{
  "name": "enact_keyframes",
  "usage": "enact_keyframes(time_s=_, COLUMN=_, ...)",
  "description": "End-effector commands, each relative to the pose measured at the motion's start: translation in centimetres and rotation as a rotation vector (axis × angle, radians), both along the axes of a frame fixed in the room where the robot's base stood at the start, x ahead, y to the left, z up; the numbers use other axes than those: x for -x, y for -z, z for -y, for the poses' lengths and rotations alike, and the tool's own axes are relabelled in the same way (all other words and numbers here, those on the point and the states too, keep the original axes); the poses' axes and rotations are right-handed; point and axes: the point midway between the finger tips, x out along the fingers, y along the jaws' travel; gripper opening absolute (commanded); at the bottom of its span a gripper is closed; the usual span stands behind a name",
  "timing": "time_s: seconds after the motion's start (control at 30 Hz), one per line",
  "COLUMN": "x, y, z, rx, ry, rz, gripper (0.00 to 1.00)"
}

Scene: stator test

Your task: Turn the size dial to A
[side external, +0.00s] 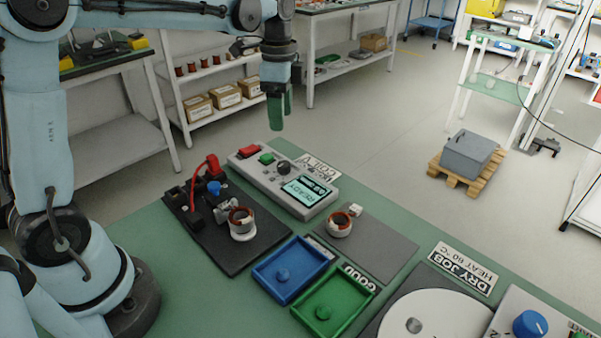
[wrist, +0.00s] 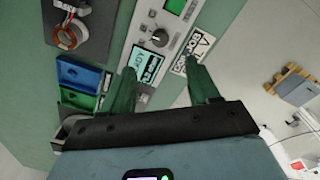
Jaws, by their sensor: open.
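A grey tester box (side external: 318,204) lies on the green bench, with a lit screen (side external: 303,190) reading READY. A small dark dial (side external: 283,168) sits beside the screen; it also shows in the wrist view (wrist: 159,38), with a light pointer mark. Its letters are too small to read, so I cannot tell its setting. My gripper (side external: 277,112) hangs above the far side of the tester, apart from the dial. Its green fingers are open and empty in the wrist view (wrist: 160,70), on either side of the screen, with the dial beyond the tips.
The tester also carries a green button (side external: 267,159) and a red switch (side external: 249,152). A black fixture (side external: 240,262) holds a copper-wound stator (side external: 241,222); another stator (side external: 339,223) stands on a grey mat. Blue (side external: 265,280) and green (side external: 345,321) trays lie in front. A blue knob (side external: 530,323) is at right.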

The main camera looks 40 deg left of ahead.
Motion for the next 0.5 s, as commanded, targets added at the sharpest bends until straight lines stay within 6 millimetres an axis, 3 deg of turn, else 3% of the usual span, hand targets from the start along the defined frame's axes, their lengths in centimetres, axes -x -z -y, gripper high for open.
enact_keyframes(time_s=0.23, x=-0.1, y=1.6, z=0.0, rx=0.002, ry=0.014, rz=-0.009, gripper=0.60)
enact_keyframes(time_s=0.5, x=0.0, y=6.0, z=0.0, rx=0.002, ry=0.013, rz=-0.007, gripper=0.60)
